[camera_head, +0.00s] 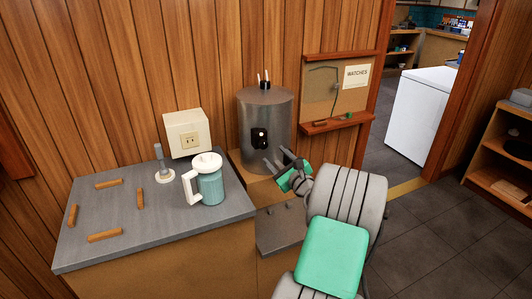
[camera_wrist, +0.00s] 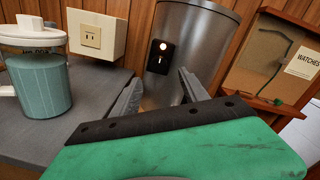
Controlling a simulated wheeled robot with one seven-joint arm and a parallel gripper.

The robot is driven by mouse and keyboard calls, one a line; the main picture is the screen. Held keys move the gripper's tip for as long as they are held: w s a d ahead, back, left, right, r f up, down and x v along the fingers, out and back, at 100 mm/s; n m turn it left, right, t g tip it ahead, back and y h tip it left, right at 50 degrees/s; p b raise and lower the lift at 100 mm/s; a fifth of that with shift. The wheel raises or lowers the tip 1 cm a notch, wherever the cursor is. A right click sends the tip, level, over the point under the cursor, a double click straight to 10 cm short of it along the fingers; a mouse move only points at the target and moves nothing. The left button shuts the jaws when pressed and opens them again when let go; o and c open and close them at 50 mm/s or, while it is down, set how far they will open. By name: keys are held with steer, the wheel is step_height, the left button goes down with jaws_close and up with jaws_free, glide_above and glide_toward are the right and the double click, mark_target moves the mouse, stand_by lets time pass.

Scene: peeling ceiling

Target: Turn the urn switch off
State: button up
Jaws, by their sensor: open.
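The urn (camera_head: 275,108) is a grey metal cylinder standing upright against the wood-plank wall, on a low brown stand. A black switch panel (camera_head: 260,138) is on its front. In the wrist view the panel (camera_wrist: 161,56) shows a bright round lamp (camera_wrist: 164,46) above a small pale switch (camera_wrist: 159,60); I cannot tell the switch's exact position. My gripper (camera_head: 277,158) is open and empty, just in front of the urn and a little below the panel. In the wrist view the gripper's fingers (camera_wrist: 159,78) are spread either side below the panel, with no contact visible.
A grey counter (camera_head: 125,225) to the left bears a teal jug with white handle (camera_head: 211,188) and several brown sticks. A cream socket box (camera_head: 187,133) is on the wall. A "WATCHES" board with a ledge (camera_head: 340,125) hangs right of the urn. A doorway opens further right.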

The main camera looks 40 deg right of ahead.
mark_target(264, 146)
steer(key=p+x, duration=0.1)
steer(key=x, duration=0.6)
steer(key=shift+w+r, duration=0.15)
steer(key=shift+w, duration=0.2)
steer(key=shift+c, duration=0.2)
steer(key=shift+a, duration=0.1)
jaws_close()
